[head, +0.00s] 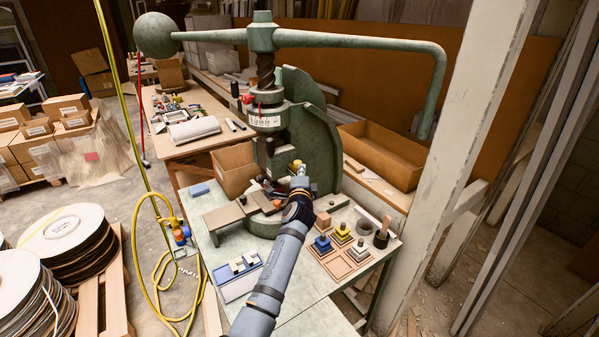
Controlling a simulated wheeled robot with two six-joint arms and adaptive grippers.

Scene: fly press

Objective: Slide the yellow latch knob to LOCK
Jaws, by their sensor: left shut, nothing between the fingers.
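The green fly press (317,140) stands on the bench, with its screw and long curved handle above. A small yellow knob (297,162), which looks like the latch knob, shows at the press body just above my left gripper's tip. My left gripper (300,177) reaches in from the bottom of the view, in front of the press. Its fingers are shut and empty. I cannot tell whether they touch the knob. The lock marking and the slot around the knob are too small or hidden to read. My right gripper is not in view.
The bench (305,277) holds a blue-and-white tray (237,276) left of my arm and several small coloured stamp-like pieces right of it. A dark cup (381,238) stands at the right edge. The press handle (360,42) spans overhead. A wooden post (470,130) rises at right.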

